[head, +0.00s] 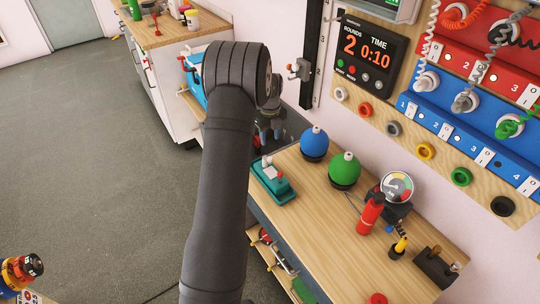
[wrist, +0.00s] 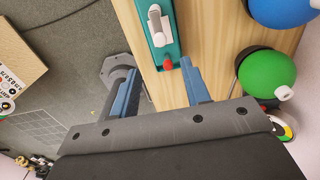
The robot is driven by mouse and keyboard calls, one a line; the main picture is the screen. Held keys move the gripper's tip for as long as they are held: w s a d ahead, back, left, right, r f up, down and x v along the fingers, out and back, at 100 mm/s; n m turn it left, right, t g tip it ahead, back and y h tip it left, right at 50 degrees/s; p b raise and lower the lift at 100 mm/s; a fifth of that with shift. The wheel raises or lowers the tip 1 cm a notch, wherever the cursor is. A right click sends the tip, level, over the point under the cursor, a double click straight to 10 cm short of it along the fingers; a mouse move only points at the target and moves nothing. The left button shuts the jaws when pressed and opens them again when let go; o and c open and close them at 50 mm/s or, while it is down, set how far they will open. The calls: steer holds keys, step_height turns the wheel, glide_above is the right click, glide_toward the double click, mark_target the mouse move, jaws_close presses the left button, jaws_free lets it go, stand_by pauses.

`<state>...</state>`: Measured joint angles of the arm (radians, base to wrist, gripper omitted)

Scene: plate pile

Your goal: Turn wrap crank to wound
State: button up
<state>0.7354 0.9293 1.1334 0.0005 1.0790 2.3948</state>
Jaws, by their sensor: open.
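A teal device (head: 272,181) with a pale top part and a red knob sits near the left edge of the wooden bench top. It looks like the wrap crank, but I cannot be sure. In the wrist view the teal device (wrist: 176,48) shows its pale lever (wrist: 157,26) and red knob (wrist: 167,64). My gripper (wrist: 158,72) is open and empty, its two blue fingers apart. In that picture the red knob lies between the fingertip lines; whether they are level with it is unclear. In the head view my arm hides most of the gripper.
A blue ball (head: 314,141) and a green ball (head: 344,168) on dark bases stand close to the teal device. A red cylinder (head: 370,213) and a gauge (head: 397,187) stand farther right.

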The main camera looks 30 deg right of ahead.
mark_target(270, 158)
step_height(270, 158, down, 10)
steer(key=shift+r, duration=0.1)
steer(key=shift+c, duration=0.2)
jaws_close()
